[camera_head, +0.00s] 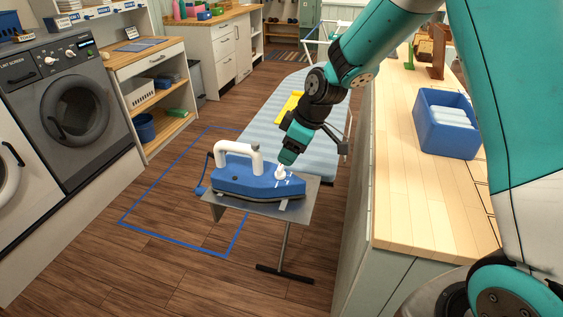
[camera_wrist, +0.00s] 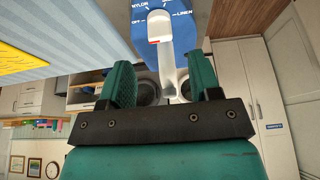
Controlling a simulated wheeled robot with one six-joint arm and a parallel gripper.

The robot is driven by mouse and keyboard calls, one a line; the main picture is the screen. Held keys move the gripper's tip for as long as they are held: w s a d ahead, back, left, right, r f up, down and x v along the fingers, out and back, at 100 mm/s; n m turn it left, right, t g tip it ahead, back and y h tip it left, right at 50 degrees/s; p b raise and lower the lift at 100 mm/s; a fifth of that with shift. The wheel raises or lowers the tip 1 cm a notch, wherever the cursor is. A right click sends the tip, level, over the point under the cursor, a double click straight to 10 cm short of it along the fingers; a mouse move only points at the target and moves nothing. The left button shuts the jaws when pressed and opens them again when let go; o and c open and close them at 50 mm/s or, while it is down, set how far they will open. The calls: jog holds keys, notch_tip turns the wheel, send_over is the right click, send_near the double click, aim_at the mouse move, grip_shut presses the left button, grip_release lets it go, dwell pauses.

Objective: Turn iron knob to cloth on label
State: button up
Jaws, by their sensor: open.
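The blue iron (camera_head: 258,183) stands on a grey plate at the near end of the ironing board, its white handle (camera_head: 238,148) at left. Its white knob (camera_head: 281,173) is on the right part of the top. In the wrist view the white knob (camera_wrist: 160,27) with a red mark is ahead of my fingers, on a blue face with white lettering; NYLON and LINEN are readable, the word cloth is not. My gripper (camera_head: 288,158) is just above the knob; in the wrist view its green fingers (camera_wrist: 161,75) are apart. Contact with the knob cannot be told.
The striped ironing board (camera_head: 305,100) stretches behind the iron, with a yellow cloth (camera_head: 290,106) on it. A wooden counter (camera_head: 412,190) with a blue bin (camera_head: 428,130) stands at right. Washing machines (camera_head: 75,105) stand at left. A blue floor outline (camera_head: 170,180) marks clear floor.

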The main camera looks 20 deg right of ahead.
aim_at(280, 166)
jog(key=x, duration=0.6)
jog(key=shift+p, duration=0.4)
jog(key=c, duration=0.9)
jog(key=shift+m, duration=0.4)
jog(key=m+h+b, duration=0.1)
jog(key=m, duration=0.1)
jog(key=m+t+h+b, duration=0.1)
jog(key=m, duration=0.2)
jog(key=shift+s+a, duration=0.1)
jog(key=shift+s, duration=0.05)
jog(key=m+h, duration=0.1)
jog(key=m, duration=0.2)
jog(key=m+h+b, duration=0.1)
jog(key=m, duration=0.1)
jog(key=shift+r+m+t, duration=0.1)
jog(key=shift+m+t, duration=0.3)
